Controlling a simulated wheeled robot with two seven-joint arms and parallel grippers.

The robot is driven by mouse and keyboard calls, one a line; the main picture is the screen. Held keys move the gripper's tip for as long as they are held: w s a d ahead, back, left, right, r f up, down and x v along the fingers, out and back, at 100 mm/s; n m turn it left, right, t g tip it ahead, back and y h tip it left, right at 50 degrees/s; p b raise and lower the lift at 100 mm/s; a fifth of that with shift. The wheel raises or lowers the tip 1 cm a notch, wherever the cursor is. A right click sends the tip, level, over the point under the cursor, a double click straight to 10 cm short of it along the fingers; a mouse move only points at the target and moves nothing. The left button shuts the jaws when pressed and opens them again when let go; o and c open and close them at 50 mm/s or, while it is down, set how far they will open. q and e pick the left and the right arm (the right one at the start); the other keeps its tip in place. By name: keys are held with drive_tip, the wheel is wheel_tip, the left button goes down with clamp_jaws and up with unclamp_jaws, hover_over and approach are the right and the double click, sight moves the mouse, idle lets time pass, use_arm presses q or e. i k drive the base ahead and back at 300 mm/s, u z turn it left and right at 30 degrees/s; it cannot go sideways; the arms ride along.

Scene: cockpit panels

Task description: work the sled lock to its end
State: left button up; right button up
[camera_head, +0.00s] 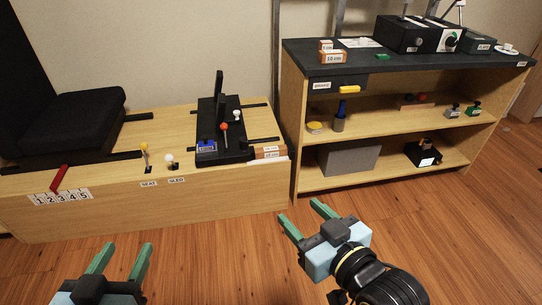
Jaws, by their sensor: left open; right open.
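The sled lock, a small lever with a white knob (170,158), stands on the wooden platform behind a label reading SLED (177,180). A black sled unit (222,150) with a red-knobbed lever, a white-knobbed lever and a tall black handle sits on dark rails to its right. My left gripper (122,258) is open and empty at the bottom left, in front of the platform and apart from the lock. My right gripper (305,215) is open and empty over the floor, right of the platform's front corner. Neither touches anything.
A black seat (75,125), a red lever (61,177) and a numbered strip (60,197) are further left. A shelf unit (298,130) stands right. The floor in front is clear.

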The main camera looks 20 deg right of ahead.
sight(168, 158)
drive_tip(key=u, duration=0.2)
drive_tip(key=i, duration=1.65)
drive_tip(key=z, duration=0.3)
